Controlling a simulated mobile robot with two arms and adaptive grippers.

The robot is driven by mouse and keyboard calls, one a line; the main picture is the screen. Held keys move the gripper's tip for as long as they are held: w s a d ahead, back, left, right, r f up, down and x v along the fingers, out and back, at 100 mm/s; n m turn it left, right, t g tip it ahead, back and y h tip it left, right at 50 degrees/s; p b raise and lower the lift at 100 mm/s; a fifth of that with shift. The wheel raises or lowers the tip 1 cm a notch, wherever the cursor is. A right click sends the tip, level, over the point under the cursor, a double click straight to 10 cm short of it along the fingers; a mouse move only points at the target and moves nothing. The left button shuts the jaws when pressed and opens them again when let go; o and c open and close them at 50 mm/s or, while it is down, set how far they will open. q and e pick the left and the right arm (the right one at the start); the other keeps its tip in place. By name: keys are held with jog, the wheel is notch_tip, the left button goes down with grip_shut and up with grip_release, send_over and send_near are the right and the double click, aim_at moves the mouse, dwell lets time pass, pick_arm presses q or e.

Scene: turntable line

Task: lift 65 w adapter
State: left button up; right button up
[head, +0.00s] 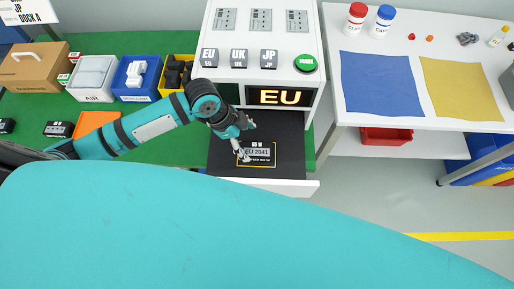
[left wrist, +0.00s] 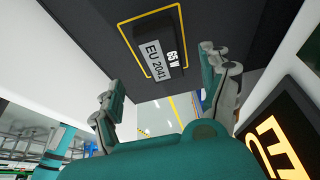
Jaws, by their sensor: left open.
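The 65 W adapter (head: 260,152) is a dark block with a white label reading EU 2041. It lies inside a yellow outline on the black tray (head: 225,163) below the lit EU display. It also shows in the left wrist view (left wrist: 155,50), near the top, with "65 W" beside its label. My left gripper (head: 246,140) is above the tray, close to the adapter, and partly covers it in the head view. In the left wrist view the fingers of this gripper (left wrist: 163,72) are spread wide with nothing between them. My right gripper is in neither view.
The white machine (head: 225,45) with EU, UK and JP buttons and a green button (head: 305,63) rises behind the tray. Bins and a cardboard box (head: 35,70) stand at left. A white table (head: 410,25) with blue and yellow mats is at right.

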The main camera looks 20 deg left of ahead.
aim_at(254, 150)
pick_arm(q)
jog(key=shift+d+f, duration=0.25)
jog(key=shift+f, duration=0.45)
jog(key=shift+w+d+f, duration=0.1)
jog(key=shift+d+f, duration=0.05)
jog(key=shift+f, duration=0.05)
jog(key=p+x, duration=0.1)
jog(key=x, duration=0.3)
jog(key=shift+w+d+f, duration=0.1)
jog(key=shift+w+d, duration=0.05)
jog(key=shift+w, duration=0.05)
jog(key=shift+f, duration=0.2)
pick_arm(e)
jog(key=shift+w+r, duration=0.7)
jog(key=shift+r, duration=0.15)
pick_arm(q)
jog(key=shift+f, duration=0.25)
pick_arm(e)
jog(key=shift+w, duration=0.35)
pick_arm(q)
jog(key=shift+s+f, duration=0.1)
jog(key=shift+s, duration=0.1)
jog(key=c, duration=1.4)
